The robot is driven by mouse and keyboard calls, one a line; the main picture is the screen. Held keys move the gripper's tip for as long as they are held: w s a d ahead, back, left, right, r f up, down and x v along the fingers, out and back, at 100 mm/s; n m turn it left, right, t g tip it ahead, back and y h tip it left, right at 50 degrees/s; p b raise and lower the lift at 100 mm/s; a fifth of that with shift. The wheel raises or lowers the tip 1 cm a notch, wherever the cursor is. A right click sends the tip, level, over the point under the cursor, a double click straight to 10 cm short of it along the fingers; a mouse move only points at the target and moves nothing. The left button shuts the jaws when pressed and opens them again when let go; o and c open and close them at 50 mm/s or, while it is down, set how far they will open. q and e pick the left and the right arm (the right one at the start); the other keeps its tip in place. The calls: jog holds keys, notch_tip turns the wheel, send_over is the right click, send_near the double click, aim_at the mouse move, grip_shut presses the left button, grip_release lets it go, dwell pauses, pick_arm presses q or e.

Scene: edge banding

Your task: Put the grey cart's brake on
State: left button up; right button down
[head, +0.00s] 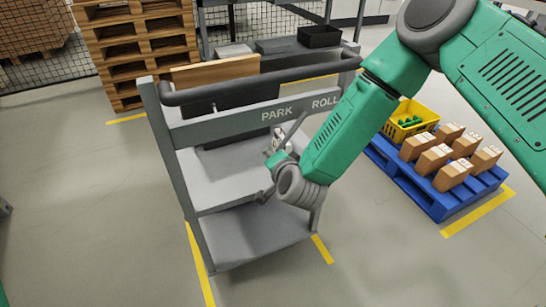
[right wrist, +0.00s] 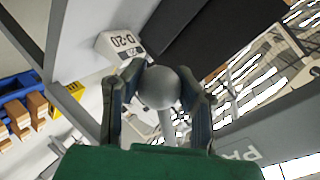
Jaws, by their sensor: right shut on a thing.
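The grey cart (head: 190,140) stands in the middle of the head view, with a panel marked PARK and ROLL (head: 300,108) below its handlebar. A grey lever (head: 294,127) sits at the panel between the two words. In the right wrist view, its round grey knob (right wrist: 160,88) is between the fingers of my right gripper (right wrist: 162,90), which is shut on it. In the head view, my right gripper (head: 278,142) is just below the panel, and its fingers hide the knob. My left gripper is not in view.
A blue pallet (head: 400,178) with small cartons and a yellow crate (head: 410,120) is at right. Wooden pallets (head: 140,50) stand behind. The floor at left is clear.

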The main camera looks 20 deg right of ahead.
jog(key=shift+w+d+r, duration=0.25)
jog(key=shift+d+r, duration=0.05)
jog(key=shift+r, duration=0.05)
jog(key=c, duration=1.3)
grip_release()
jog(key=shift+o, duration=0.9)
jog(key=shift+s, duration=0.1)
jog(key=shift+s+f, duration=0.1)
jog(key=shift+f, duration=0.05)
jog(key=v, duration=1.2)
jog(key=shift+f, duration=0.25)
